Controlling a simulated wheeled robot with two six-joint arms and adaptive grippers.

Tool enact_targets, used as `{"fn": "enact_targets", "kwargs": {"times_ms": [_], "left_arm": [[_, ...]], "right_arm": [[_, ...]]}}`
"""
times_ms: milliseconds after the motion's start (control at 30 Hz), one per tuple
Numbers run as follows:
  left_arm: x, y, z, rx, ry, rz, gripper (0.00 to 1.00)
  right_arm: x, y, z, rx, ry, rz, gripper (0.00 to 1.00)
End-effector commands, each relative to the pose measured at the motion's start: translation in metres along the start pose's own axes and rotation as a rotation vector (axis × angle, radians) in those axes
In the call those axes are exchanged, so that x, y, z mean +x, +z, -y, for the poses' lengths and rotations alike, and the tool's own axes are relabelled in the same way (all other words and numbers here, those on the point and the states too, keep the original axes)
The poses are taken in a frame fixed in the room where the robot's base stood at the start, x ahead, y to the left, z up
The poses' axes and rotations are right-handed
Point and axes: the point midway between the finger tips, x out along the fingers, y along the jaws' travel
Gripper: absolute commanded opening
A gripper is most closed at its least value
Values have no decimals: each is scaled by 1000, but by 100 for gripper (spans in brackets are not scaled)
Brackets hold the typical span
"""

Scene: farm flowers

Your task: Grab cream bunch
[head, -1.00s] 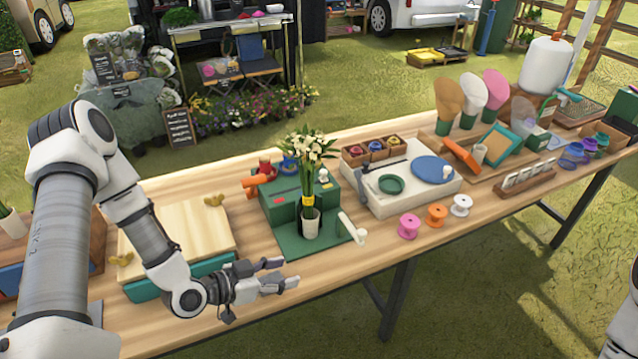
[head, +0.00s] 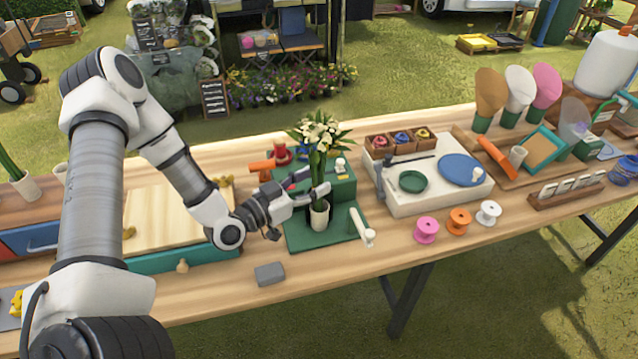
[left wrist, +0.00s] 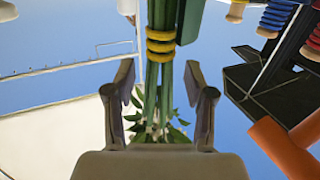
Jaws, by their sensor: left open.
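The cream bunch (head: 318,136) stands upright in a small white cup (head: 319,214) on the green mat. Its blooms are at the top, above green leaves and stems. My left gripper (head: 313,190) is at stem height just above the cup, coming in from the left. In the left wrist view the gripper (left wrist: 160,100) is open, with its fingers on either side of the green stems (left wrist: 164,95) in the picture. A yellow band (left wrist: 161,45) wraps the stems. I cannot tell whether the fingers touch them. My right gripper is not in view.
A green box stand (head: 340,188) is right behind the bunch. A white-handled tool (head: 362,228) lies to the right of the cup. Pink (head: 426,230), orange and white spools stand further right. A grey block (head: 270,273) sits near the front edge.

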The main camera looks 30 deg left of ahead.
Motion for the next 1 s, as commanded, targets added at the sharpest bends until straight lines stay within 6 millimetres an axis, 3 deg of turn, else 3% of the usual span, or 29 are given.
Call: {"fn": "enact_targets", "kwargs": {"times_ms": [100, 333, 367, 500, 867, 1000], "left_arm": [[14, 0, 0, 1, 1, 0, 54], [16, 0, 0, -1, -2, -1, 54], [16, 0, 0, -1, -2, -1, 51], [16, 0, 0, -1, -2, -1, 1], [16, -2, 1, -1, -2, -2, 0], [16, -11, 1, -2, -3, -3, 0]], "right_arm": [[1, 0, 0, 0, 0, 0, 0], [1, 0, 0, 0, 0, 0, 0], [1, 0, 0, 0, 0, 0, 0], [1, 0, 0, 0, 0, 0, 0], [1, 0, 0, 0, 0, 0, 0], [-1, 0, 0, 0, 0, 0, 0]]}}
